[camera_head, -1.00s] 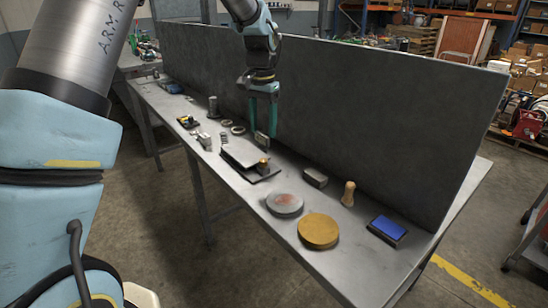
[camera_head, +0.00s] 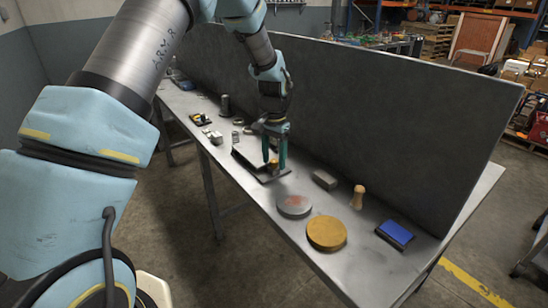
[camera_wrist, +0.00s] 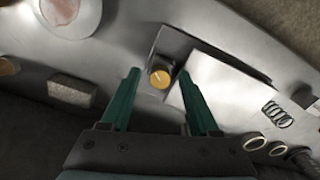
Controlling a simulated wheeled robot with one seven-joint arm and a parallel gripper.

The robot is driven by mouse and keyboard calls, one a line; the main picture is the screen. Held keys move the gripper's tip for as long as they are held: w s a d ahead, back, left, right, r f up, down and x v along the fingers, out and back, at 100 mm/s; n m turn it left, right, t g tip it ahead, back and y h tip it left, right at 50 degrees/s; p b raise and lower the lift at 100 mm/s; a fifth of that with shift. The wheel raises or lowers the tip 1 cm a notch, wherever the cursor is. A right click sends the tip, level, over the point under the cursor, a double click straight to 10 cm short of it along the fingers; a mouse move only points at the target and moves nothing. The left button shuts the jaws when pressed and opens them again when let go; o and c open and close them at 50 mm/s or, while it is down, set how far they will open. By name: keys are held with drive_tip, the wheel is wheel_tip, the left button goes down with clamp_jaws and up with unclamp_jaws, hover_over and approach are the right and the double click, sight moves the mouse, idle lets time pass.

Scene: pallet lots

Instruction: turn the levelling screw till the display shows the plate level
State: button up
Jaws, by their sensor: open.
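The levelling screw has a brass-coloured round knob with a pale mark on its top. It shows in the wrist view (camera_wrist: 160,78) and, small, in the head view (camera_head: 274,164). It stands at one end of a dark base (camera_wrist: 178,44), beside the flat grey plate (camera_wrist: 218,92). In the wrist view the fingertips (camera_wrist: 159,74) lie on either side of the knob, with gaps. I cannot make out a display reading.
A grey disc (camera_head: 294,206), a yellow disc (camera_head: 327,232), a grey block (camera_head: 325,179), a wooden-handled tool (camera_head: 358,197) and a blue pad (camera_head: 395,234) lie to the right. Small metal parts lie to the left.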

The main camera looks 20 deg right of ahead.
clamp_jaws()
idle(0.3)
idle(0.4)
drive_tip(key=m, duration=0.5)
drive_tip(key=shift+m, duration=0.3)
drive_tip(key=shift+m+p, duration=0.5)
drive_tip(key=shift+m, duration=1.7)
unclamp_jaws()
